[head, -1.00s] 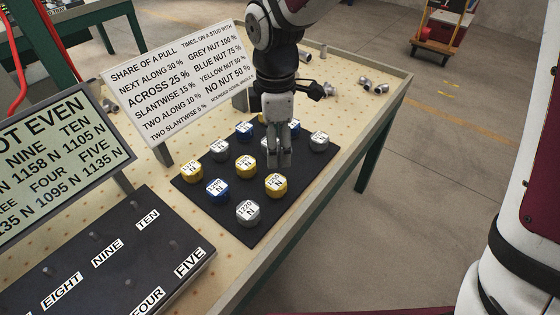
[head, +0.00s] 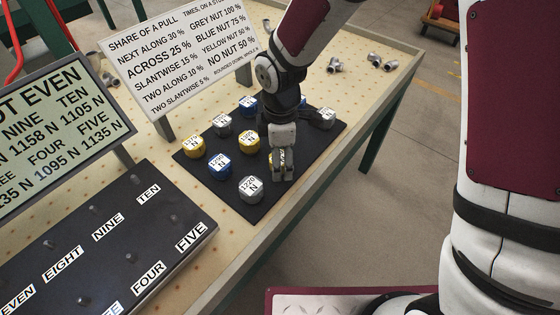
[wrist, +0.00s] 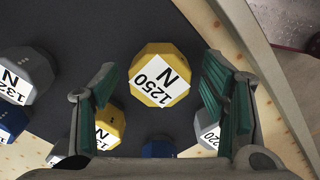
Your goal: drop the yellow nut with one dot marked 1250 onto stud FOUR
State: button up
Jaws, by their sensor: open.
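The yellow nut marked 1250 N (wrist: 150,60) lies on the black mat, label up, in the wrist view. It sits between and ahead of the two fingers of my gripper (wrist: 162,92), which are apart with nothing held. In the head view my gripper (head: 283,178) points down over the mat's right part and hides most of that nut. The stud by the label FOUR (head: 130,258) stands bare on the dark stud plate (head: 205,228) at the lower left.
Two sign boards, one about shares of a pull (head: 180,60), stand behind. Pipe fittings (head: 375,61) lie at the far right.

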jog(key=shift+f, duration=0.1)
jog(key=c, duration=1.3)
jog(key=shift+c, duration=0.2)
